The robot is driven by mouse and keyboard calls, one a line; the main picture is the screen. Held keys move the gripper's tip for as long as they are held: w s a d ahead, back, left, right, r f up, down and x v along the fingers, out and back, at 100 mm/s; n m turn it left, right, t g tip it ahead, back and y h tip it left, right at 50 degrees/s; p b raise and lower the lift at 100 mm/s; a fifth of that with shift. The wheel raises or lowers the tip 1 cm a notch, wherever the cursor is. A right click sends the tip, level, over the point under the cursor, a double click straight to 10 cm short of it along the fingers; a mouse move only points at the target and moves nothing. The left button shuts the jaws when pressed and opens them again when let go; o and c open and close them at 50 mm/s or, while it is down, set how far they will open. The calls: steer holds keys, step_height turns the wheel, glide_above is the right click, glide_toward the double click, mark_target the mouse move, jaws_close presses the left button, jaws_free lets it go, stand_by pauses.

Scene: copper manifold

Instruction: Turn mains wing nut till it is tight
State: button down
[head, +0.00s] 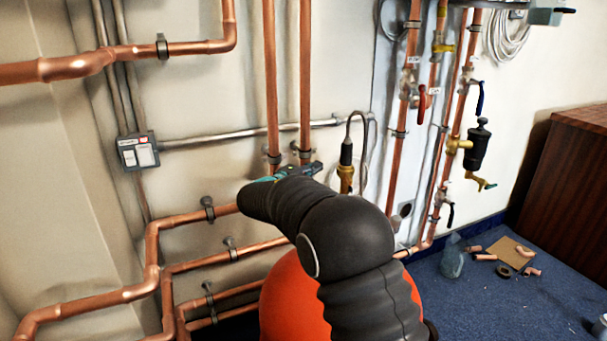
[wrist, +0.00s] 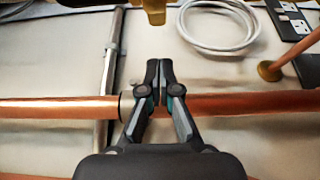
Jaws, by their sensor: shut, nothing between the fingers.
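My gripper (head: 314,168) is at the wall by two vertical copper pipes, largely hidden behind my black arm in the head view. In the wrist view my gripper (wrist: 158,68) is shut and empty, its fingertips in front of a copper pipe (wrist: 240,104); I cannot tell whether they touch it. A brass part (wrist: 153,10) shows cut off at the top edge of the wrist view, beyond the fingertips. A brass fitting (head: 346,173) with a black top stands just right of my gripper. I cannot make out a wing nut for certain in either view.
A red lever valve (head: 422,98) and a black filter (head: 477,148) sit on the pipes to the right. A grey switch box (head: 138,151) is at left. Pipe offcuts (head: 505,256) and a bottle (head: 452,257) are on the blue floor. A brown cabinet (head: 567,180) stands at right.

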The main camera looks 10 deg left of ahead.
steer(key=shift+w+d, duration=0.35)
steer(key=shift+d, duration=0.4)
steer(key=shift+w+d, duration=0.3)
steer(key=shift+d, duration=0.45)
steer(key=shift+w+d, duration=0.35)
steer(key=shift+d, duration=0.4)
steer(key=shift+a+h, duration=0.2)
steer(key=shift+h, duration=0.1)
